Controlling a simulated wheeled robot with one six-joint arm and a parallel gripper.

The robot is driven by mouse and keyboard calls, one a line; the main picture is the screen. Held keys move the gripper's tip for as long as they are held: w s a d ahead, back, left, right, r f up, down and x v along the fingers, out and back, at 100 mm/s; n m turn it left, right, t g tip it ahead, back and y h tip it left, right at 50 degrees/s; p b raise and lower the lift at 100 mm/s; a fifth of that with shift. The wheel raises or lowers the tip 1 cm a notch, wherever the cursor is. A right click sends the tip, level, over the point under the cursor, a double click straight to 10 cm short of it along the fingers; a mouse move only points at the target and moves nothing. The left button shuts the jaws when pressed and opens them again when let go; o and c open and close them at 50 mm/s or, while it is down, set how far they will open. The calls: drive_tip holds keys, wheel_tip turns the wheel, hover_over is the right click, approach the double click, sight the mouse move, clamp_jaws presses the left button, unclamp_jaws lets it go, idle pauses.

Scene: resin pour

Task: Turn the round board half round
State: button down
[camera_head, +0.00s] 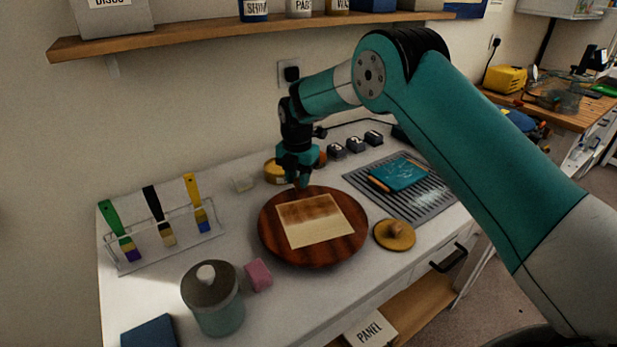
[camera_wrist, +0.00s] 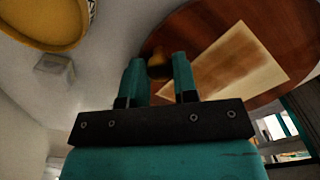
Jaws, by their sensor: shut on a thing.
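The round board (camera_head: 340,247) is dark red-brown wood and lies flat on the white worktop. A pale rectangular panel (camera_head: 318,232), stained brown over its far part, lies on it; the panel also shows in the wrist view (camera_wrist: 238,68). My gripper (camera_head: 303,184) reaches down to the board's far edge. In the wrist view my gripper (camera_wrist: 158,72) has its two fingers on either side of a small brownish knob (camera_wrist: 157,62) at the rim of the round board (camera_wrist: 205,25). It is shut on that knob, which the fingers partly hide.
A yellow tin (camera_head: 276,171) stands left of my gripper. A brush rack (camera_head: 165,240), a lidded jar (camera_head: 213,300) and a pink block (camera_head: 258,275) are left of the board. A yellow disc (camera_head: 394,235) with a knob and a grey ridged mat (camera_head: 425,206) are right.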

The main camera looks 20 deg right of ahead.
drive_tip(key=shift+s+a+n, duration=0.2)
drive_tip(key=shift+a+n, duration=0.45)
drive_tip(key=shift+n, duration=0.05)
drive_tip(key=shift+s+a+n, duration=0.15)
drive_tip(key=shift+a+n, duration=0.5)
drive_tip(key=shift+n, duration=0.05)
drive_tip(key=c, duration=0.9)
unclamp_jaws()
wheel_tip(320, 180, up, 17)
drive_tip(key=b, duration=0.2)
drive_tip(key=shift+r, duration=0.2)
